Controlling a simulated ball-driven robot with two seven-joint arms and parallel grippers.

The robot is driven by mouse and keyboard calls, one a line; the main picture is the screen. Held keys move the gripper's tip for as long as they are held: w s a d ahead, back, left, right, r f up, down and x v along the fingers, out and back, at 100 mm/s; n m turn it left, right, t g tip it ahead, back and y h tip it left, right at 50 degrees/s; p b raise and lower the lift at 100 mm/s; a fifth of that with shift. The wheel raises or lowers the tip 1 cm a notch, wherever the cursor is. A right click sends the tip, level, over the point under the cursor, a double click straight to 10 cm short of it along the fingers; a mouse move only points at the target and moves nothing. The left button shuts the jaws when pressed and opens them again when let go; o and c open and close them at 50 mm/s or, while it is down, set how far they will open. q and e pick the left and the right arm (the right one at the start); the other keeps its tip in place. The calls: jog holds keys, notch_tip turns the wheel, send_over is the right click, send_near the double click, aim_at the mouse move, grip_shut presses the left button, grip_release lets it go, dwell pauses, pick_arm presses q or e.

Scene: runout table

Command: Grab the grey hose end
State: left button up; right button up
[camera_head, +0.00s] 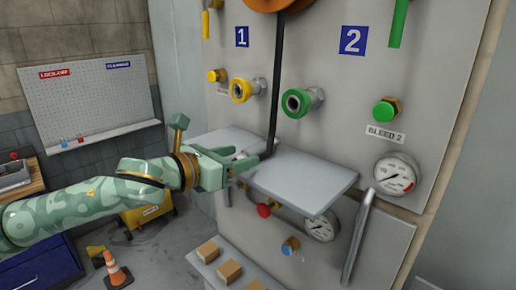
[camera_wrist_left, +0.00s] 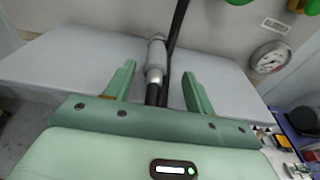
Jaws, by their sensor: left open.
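The grey hose end (camera_wrist_left: 156,55) is a grey cylinder with a shiny collar, lying on the grey shelf (camera_head: 300,182). In the left wrist view it lies between the fingers of my left gripper (camera_wrist_left: 159,86), with visible gaps on both sides. In the head view my left gripper (camera_head: 240,162) is at the shelf's left part and its fingers largely hide the hose end. The gripper is open. The black hose (camera_head: 274,90) hangs from the orange reel (camera_head: 280,4) down to the shelf. My right gripper is not in view.
Above the shelf, the panel carries a yellow-ringed port (camera_head: 241,90), a green-ringed port (camera_head: 297,103) and a green knob (camera_head: 385,110). A pressure gauge (camera_head: 395,174) is right of the shelf. Below are a red knob (camera_head: 264,211) and several small boxes (camera_head: 229,271).

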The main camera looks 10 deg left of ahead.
aim_at(244, 151)
pick_arm(q)
jog(key=p+x, duration=0.1)
jog(key=x, duration=0.4)
jog(key=shift+w+a+r, duration=0.1)
jog(key=shift+w+r, duration=0.05)
jog(key=shift+w, duration=0.2)
jog(key=shift+s+a, duration=0.1)
jog(key=shift+s, duration=0.1)
jog(key=shift+c, duration=0.2)
jog(key=c, duration=1.1)
jog(key=shift+r, duration=0.1)
grip_shut()
jog(key=shift+r, duration=0.1)
